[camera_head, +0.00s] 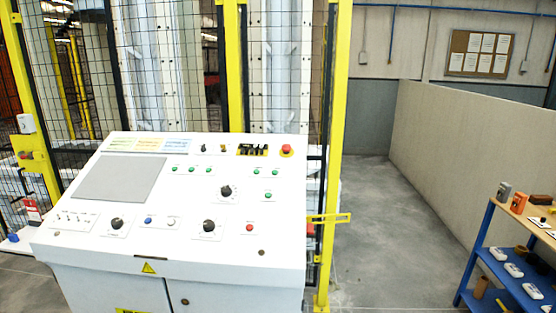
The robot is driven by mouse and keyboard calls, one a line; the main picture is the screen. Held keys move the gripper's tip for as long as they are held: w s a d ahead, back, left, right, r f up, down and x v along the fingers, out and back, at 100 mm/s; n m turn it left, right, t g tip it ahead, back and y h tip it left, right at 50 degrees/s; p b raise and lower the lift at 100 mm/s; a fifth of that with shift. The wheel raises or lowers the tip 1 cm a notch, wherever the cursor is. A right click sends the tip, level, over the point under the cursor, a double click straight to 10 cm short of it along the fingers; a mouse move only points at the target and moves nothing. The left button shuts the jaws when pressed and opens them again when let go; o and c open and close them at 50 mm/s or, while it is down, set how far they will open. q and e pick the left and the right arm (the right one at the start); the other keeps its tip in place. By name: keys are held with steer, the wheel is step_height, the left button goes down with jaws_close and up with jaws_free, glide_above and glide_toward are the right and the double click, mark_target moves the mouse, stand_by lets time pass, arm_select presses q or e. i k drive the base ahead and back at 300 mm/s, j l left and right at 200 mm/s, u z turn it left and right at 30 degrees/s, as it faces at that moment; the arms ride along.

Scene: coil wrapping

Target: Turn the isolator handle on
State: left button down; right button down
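A white sloped control console (95,252) fills the left and centre of the head view. Black rotary knobs sit on its face: one at the middle right (225,191), one at the lower centre (209,225) and one at the lower left (117,223). A black-and-yellow switch block (252,150) is at the top beside a red mushroom button (286,150). A small yellow box with a red part (27,155) is on the yellow fence post at the left. I cannot tell which of these is the isolator handle, or its position. Neither gripper is in view.
A mesh fence with yellow posts (336,110) stands behind the console. A blue shelf rack (472,258) with small parts is at the right edge. A low grey partition (440,150) runs behind it. The concrete floor (375,220) between console and rack is clear.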

mark_target(309, 226)
steer(key=l+u, duration=0.35)
steer(key=l, duration=1.25)
steer(key=i+l, duration=0.15)
steer(key=i, duration=0.45)
steer(key=i+l+u, duration=0.1)
steer(key=i, duration=0.5)
steer(key=l, duration=0.05)
